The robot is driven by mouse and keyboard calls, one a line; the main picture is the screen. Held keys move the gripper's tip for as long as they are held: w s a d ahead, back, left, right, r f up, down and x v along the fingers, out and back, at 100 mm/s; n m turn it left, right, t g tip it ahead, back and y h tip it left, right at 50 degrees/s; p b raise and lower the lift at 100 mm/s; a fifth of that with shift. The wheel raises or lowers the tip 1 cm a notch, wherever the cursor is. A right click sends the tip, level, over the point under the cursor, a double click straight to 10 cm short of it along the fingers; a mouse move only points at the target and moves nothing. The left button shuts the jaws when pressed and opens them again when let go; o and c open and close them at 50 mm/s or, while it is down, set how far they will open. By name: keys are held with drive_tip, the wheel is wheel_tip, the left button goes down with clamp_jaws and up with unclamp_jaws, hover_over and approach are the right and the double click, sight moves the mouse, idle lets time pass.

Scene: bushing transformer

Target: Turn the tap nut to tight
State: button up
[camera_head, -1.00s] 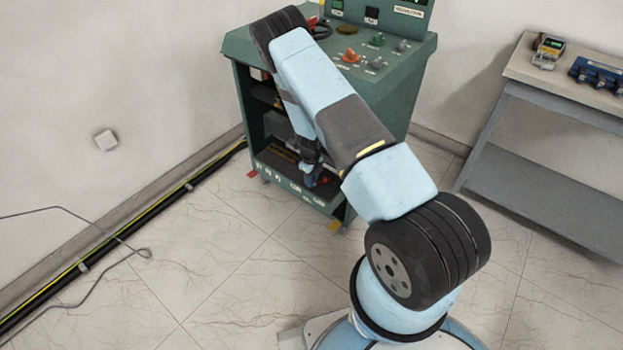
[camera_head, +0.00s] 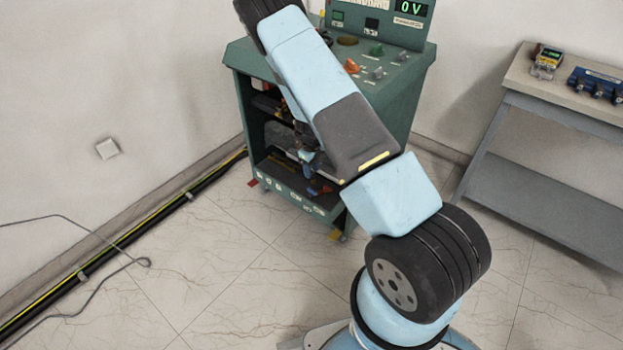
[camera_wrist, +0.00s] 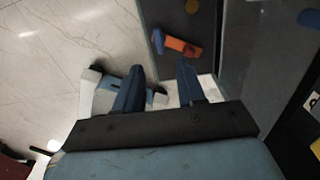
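An orange-red piece (camera_wrist: 182,46) with a blue end (camera_wrist: 158,40) shows in the wrist view, on the dark cabinet floor just beyond my fingertips; it may be the tap nut, but I cannot tell for sure. A small red spot (camera_head: 327,189) shows at the cabinet's lower front in the head view, partly hidden by my arm. My gripper (camera_wrist: 159,66) has its two blue fingers apart, with nothing seen between them. The orange-red piece lies ahead of the right finger, apparently without contact. In the head view my arm hides most of the gripper.
The green cabinet (camera_head: 385,105) has an open front with shelves and a control panel on top; its display (camera_head: 410,7) reads 0 V. A grey bench (camera_head: 560,120) with devices stands at the right. A black cable (camera_head: 130,236) runs along the left wall. Floor in front is clear.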

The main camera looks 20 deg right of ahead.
drive_tip(key=shift+r, duration=1.4)
drive_tip(key=shift+r, duration=0.1)
drive_tip(key=s+a+r+n+t+y, duration=0.1)
drive_tip(key=s+r+n, duration=0.25)
drive_tip(key=r, duration=0.75)
drive_tip(key=s+a+r+n+y, duration=0.15)
drive_tip(key=r+n, duration=0.35)
drive_tip(key=r, duration=0.7)
drive_tip(key=s+a+r+n+t, duration=0.1)
drive_tip(key=s+r+n, duration=0.25)
drive_tip(key=r, duration=0.75)
drive_tip(key=s+d+r+n+t+h, duration=0.1)
drive_tip(key=s+r+n, duration=0.7)
drive_tip(key=s, duration=0.6)
drive_tip(key=s+d+r+n+t+h, duration=0.1)
drive_tip(key=s+d+r+n+t, duration=0.1)
drive_tip(key=s+r+n, duration=0.7)
drive_tip(key=s+r, duration=0.1)
drive_tip(key=s, duration=0.5)
drive_tip(key=shift+d+r+t, duration=0.15)
drive_tip(key=shift+r+t, duration=0.15)
drive_tip(key=shift+r, duration=0.1)
drive_tip(key=shift+s+h, duration=0.1)
drive_tip(key=shift+h, duration=0.15)
